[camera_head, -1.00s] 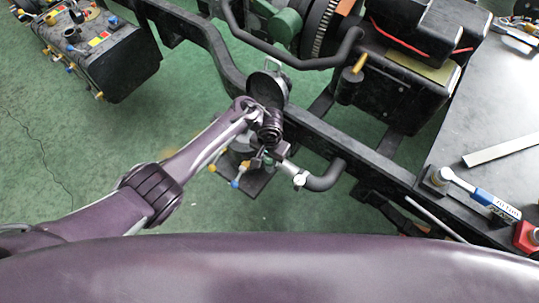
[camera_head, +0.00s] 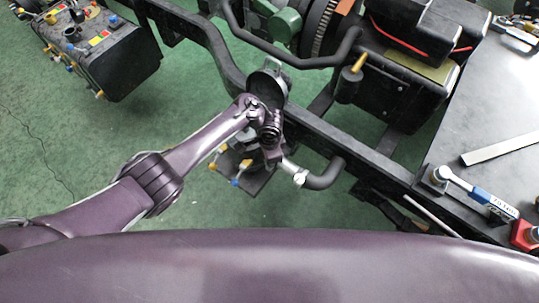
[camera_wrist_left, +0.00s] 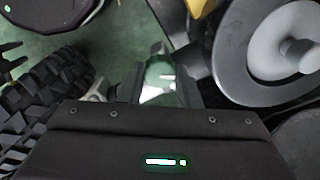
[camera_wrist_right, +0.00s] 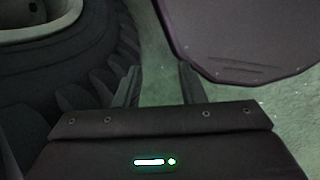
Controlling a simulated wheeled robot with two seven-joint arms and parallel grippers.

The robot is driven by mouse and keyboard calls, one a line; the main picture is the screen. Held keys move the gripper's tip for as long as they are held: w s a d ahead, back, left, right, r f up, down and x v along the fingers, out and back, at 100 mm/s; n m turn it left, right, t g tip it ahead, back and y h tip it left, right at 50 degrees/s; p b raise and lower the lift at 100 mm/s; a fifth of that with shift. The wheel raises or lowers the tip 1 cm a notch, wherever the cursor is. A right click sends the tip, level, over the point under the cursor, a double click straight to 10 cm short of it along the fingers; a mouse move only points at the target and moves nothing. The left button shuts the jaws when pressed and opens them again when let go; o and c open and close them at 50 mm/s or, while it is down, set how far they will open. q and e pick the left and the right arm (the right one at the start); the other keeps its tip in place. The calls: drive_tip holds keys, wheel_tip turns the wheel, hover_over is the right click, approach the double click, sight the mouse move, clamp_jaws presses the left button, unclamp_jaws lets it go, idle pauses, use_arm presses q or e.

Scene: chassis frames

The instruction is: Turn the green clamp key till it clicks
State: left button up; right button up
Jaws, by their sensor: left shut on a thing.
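My left gripper (camera_head: 273,160) reaches down beside the dark chassis rail, next to a bent pipe with a silvery end (camera_head: 300,177). In the left wrist view its fingers (camera_wrist_left: 158,82) are close around a pale, glossy greenish piece, which I take for the green clamp key (camera_wrist_left: 159,88). The fingers and glare hide much of it, so its turn angle is unclear. In the head view my own gripper hides the key. My right gripper (camera_wrist_right: 157,85) shows only in its wrist view, open and empty, with green floor between its fingers.
A round grey-capped part (camera_wrist_left: 265,50) stands close right of the left fingers. A knobbly tyre (camera_wrist_left: 45,100) is at their left. A dark bench (camera_head: 480,130) at the right holds a blue-handled wrench (camera_head: 482,195). A dark tank (camera_head: 100,55) is at upper left.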

idle(0.6)
use_arm(q)
drive_tip(key=o, duration=1)
wheel_tip(320, 180, up, 8)
drive_tip(key=shift+f+p, duration=0.1)
drive_tip(key=shift+p, duration=1.05)
drive_tip(key=shift+s, duration=0.1)
